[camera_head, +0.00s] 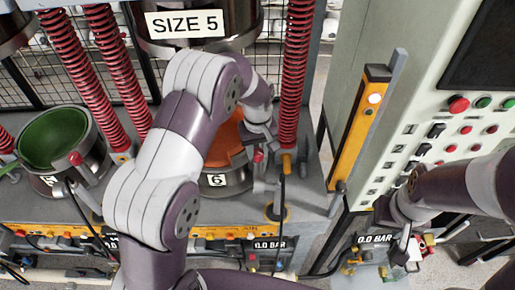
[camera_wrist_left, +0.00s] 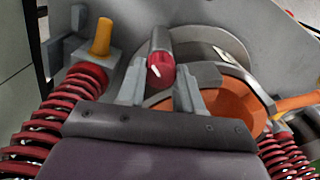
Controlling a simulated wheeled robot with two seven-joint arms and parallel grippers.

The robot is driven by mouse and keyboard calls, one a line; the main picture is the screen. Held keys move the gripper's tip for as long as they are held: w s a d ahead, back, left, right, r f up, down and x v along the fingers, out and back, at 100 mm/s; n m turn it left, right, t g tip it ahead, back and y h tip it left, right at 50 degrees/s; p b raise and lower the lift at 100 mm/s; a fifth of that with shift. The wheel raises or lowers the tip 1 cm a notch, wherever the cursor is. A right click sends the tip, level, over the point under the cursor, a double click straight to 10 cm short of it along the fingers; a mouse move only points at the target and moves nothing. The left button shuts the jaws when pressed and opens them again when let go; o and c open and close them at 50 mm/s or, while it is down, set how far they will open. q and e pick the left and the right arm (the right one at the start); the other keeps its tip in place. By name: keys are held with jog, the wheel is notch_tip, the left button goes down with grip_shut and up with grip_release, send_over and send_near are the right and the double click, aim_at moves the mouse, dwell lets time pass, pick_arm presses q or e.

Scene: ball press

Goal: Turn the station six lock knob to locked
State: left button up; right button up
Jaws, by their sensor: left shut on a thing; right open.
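The station six lock knob (camera_head: 258,156) is a small red cylinder on a grey mount, right of the station marked 6 (camera_head: 217,180). My left gripper (camera_head: 260,142) is at the knob, its arm crossing in front of the station. In the left wrist view the red knob (camera_wrist_left: 160,74) has a pale mark on its face and sits between the fingers of my left gripper (camera_wrist_left: 161,90), which is shut on it. My right gripper (camera_head: 408,243) is open, low at the right near a 0.0 BAR display. The knob's lock labels cannot be read.
An orange bowl (camera_wrist_left: 220,105) sits in the station's metal ring. Red springs (camera_head: 296,70) stand close beside the left gripper. A green bowl (camera_head: 52,138) is in the station at left. A control panel (camera_head: 425,110) with buttons and switches stands at right.

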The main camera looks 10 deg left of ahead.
pick_arm(q)
jog(key=shift+s+f, duration=0.1)
jog(key=shift+f, duration=0.05)
jog(key=o, duration=1)
jog(key=shift+o, duration=0.2)
